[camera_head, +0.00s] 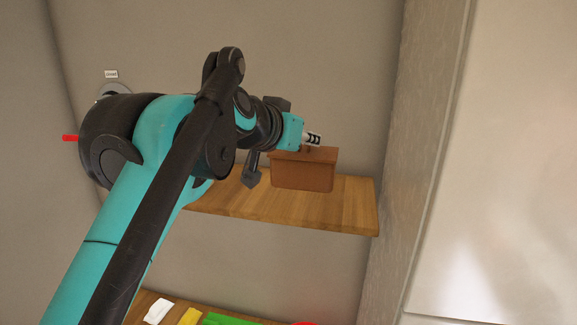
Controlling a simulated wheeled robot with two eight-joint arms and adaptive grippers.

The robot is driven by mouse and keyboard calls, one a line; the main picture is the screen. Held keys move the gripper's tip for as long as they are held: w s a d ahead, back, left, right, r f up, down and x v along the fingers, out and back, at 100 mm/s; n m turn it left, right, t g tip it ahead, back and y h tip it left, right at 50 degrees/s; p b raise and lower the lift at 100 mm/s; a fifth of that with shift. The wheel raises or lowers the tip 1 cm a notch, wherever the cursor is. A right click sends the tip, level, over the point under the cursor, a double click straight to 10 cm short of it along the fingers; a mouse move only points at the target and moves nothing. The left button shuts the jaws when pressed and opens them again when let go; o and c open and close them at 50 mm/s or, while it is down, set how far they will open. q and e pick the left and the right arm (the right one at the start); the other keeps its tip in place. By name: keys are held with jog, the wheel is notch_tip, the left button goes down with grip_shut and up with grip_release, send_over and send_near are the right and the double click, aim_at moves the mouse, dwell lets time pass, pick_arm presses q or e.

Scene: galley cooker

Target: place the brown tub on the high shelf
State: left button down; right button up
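The brown tub (302,173), a box with a wider rim or lid, is upright over the wooden high shelf (350,205). Its base appears to rest on the board, though I cannot be sure it touches. My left arm comes in from the lower left and crosses in front of the shelf's left part. My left gripper (313,139) is at the tub's top edge, with grey and black tips close to the rim. Whether the tips are closed on the tub cannot be made out. My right gripper is not in view.
A grey textured wall or column (393,160) stands just right of the shelf, with a pale panel (510,160) beyond it. Below is a lower wooden surface with white (157,311), yellow (188,316), green (230,320) and red (305,323) items. Some shelf board is bare right of the tub.

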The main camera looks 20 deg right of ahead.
aim_at(277, 162)
pick_arm(q)
jog(key=w, duration=0.1)
jog(key=w+f, duration=0.2)
jog(key=shift+w+a+f, duration=0.2)
jog(key=shift+w+a, duration=0.15)
jog(key=shift+w, duration=0.05)
jog(key=shift+f+b, duration=0.3)
jog(key=shift+f, duration=1.7)
jog(key=shift+a, duration=0.1)
jog(key=c, duration=1.4)
grip_release()
jog(key=shift+f, duration=0.1)
jog(key=shift+o, duration=0.2)
jog(key=v, duration=1.2)
